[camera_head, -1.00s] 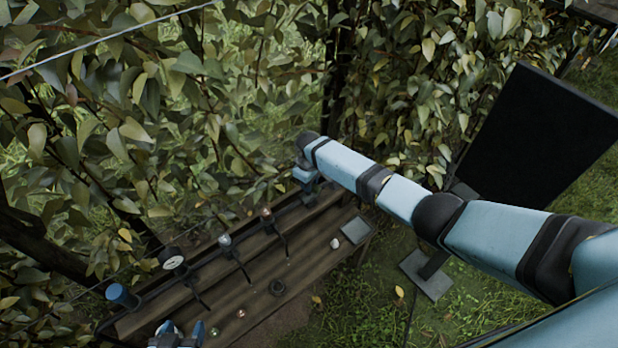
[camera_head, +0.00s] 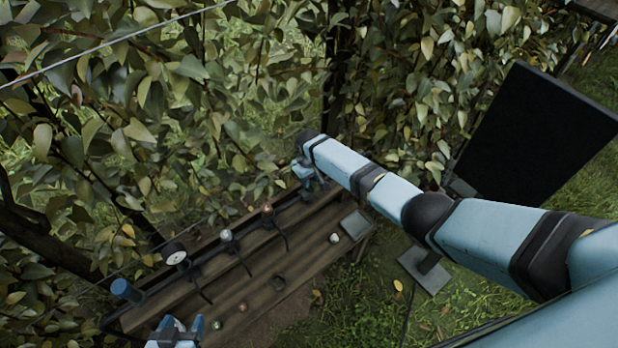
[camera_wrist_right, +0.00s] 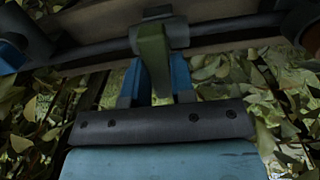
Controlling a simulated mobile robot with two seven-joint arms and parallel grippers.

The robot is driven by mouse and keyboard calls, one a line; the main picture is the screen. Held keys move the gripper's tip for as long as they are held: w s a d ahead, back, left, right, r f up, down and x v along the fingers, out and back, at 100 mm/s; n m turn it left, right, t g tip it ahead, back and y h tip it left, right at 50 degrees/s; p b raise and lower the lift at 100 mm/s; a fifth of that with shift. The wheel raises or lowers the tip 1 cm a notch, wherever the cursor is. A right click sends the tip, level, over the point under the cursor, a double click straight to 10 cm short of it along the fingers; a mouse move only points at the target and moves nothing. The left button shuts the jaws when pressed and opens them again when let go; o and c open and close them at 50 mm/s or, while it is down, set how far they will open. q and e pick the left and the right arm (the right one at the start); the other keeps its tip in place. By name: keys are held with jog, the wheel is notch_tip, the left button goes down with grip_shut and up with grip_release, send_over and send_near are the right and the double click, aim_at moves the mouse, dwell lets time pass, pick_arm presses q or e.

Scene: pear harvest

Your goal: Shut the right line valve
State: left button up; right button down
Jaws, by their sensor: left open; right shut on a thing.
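My right gripper (camera_head: 308,180) is at the far right end of the pipe line along the bench, partly hidden by its own arm. In the right wrist view its two blue fingers (camera_wrist_right: 156,72) are shut on a green valve lever (camera_wrist_right: 153,48). The lever hangs from a grey valve body (camera_wrist_right: 176,32) on a dark pipe (camera_wrist_right: 95,52) that crosses the picture. The lever points down toward the gripper's palm, roughly square to the pipe. My left gripper (camera_head: 181,326) is open at the bottom of the head view, over the near left part of the bench.
The wooden bench (camera_head: 262,262) carries a round white gauge (camera_head: 177,257), a blue cylinder (camera_head: 122,288), two more valve fittings (camera_head: 227,236) (camera_head: 267,209) and small loose items. A grey plate (camera_head: 355,224) lies at its right end. Leafy branches hang close behind. A dark panel (camera_head: 537,135) stands right.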

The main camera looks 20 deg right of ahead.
jog(key=shift+r, duration=0.1)
jog(key=c, duration=1)
grip_release()
jog(key=shift+o, duration=0.2)
notch_tip(320, 180, up, 14)
jog(key=shift+f, duration=0.2)
